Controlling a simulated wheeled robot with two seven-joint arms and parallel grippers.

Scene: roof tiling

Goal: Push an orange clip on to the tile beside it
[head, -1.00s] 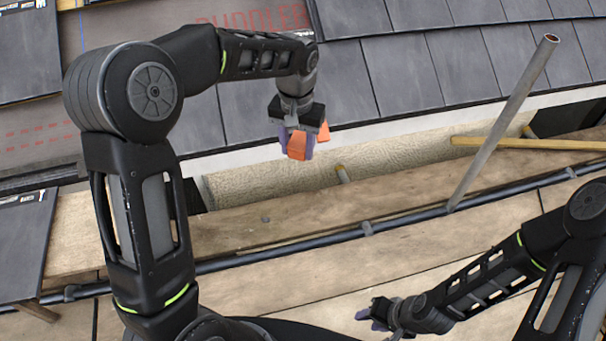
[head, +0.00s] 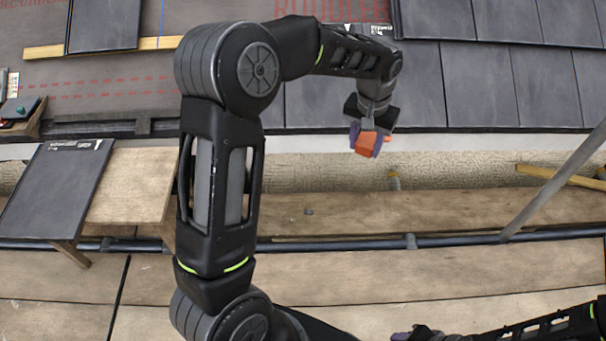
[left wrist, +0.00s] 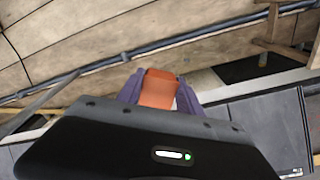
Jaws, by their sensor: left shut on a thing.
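My left gripper (head: 368,138) is shut on an orange clip (head: 367,144). It holds the clip in front of the lower edge of the dark roof tiles (head: 415,85), over the pale eaves strip. In the left wrist view the orange clip (left wrist: 158,88) sits between the two purple fingers, and no tile touches it as far as I can see. My right gripper (head: 412,335) shows only in part at the bottom edge of the head view. Whether its fingers are open I cannot tell.
A loose dark tile (head: 50,190) lies on a wooden stand (head: 130,185) at left. A grey pole (head: 560,180) leans at right. A dark pipe (head: 340,243) runs along the wooden scaffold boards (head: 330,275).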

